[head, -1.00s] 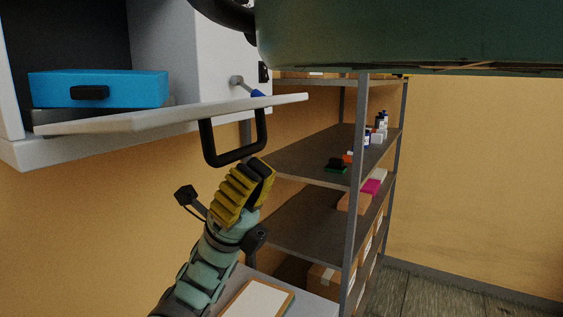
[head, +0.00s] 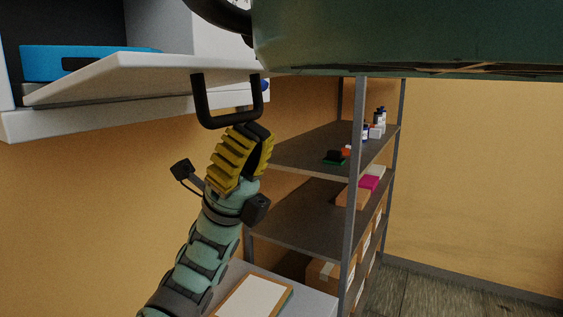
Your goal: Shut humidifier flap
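The humidifier flap is a white panel (head: 130,76) hinged low on a white cabinet. It hangs open and tilted, its outer edge raised toward the right. A black U-shaped handle (head: 205,100) hangs from its underside near that edge. My gripper (head: 252,130), with yellow ridged and black fingers, points up from below. Its fingertips are at or just under the handle's lower bar; I cannot tell if they touch it. The fingers stand close together, and the view does not show whether they are shut.
A blue box (head: 75,62) sits inside the cabinet (head: 40,125) behind the flap. A grey shelf rack (head: 310,150) with bottles and boxes stands to the right. A clipboard (head: 255,298) lies on a grey surface below. A large green body fills the top right.

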